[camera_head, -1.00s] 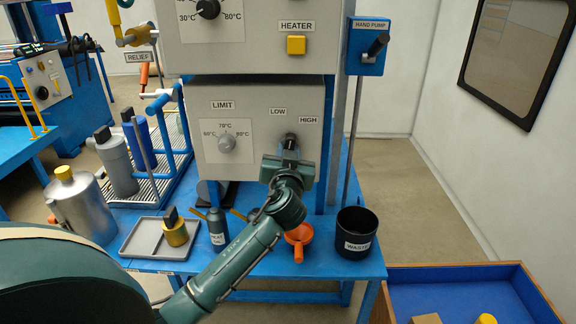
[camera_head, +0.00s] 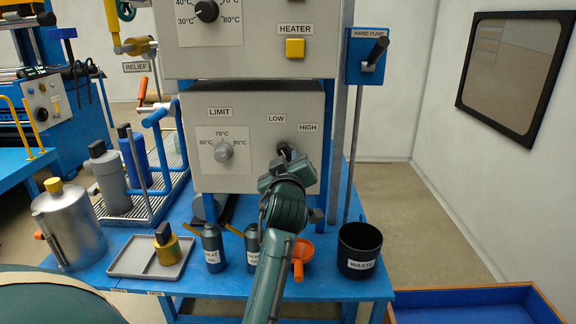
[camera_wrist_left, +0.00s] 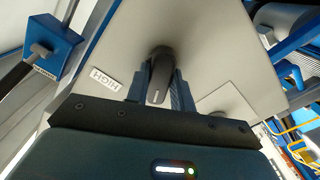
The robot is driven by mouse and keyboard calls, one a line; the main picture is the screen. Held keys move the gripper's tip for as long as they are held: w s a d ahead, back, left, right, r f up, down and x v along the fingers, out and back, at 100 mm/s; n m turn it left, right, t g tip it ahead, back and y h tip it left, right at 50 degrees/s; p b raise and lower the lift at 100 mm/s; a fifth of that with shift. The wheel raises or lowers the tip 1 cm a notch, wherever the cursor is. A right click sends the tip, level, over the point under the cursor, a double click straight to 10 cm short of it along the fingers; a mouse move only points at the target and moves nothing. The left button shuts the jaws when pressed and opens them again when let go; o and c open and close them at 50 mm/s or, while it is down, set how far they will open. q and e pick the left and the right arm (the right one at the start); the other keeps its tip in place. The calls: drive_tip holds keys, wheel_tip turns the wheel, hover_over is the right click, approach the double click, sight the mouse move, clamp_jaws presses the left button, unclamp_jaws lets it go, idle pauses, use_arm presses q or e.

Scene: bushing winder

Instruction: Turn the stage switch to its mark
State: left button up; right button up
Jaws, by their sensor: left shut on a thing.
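The stage switch (camera_head: 285,149) is a dark knob on the grey panel, between the LOW label (camera_head: 276,118) and the HIGH label (camera_head: 308,127). My left gripper (camera_head: 287,158) is at the switch from below, shut on its handle. In the left wrist view the dark handle (camera_wrist_left: 160,75) sits between the two fingers, with the HIGH label (camera_wrist_left: 105,80) to its left. The gripper and wrist cover the lower part of the switch, so its exact pointing is hard to tell. My right gripper is out of view.
The LIMIT dial (camera_head: 223,151) is left of the switch. The hand pump (camera_head: 370,58) is at the upper right. Below, the blue table holds dark bottles (camera_head: 212,248), an orange funnel (camera_head: 302,252), a WASTE bin (camera_head: 359,251) and a grey tray (camera_head: 128,258).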

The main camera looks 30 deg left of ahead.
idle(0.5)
use_arm(q)
drive_tip(key=o, duration=1)
drive_tip(key=shift+s, duration=0.1)
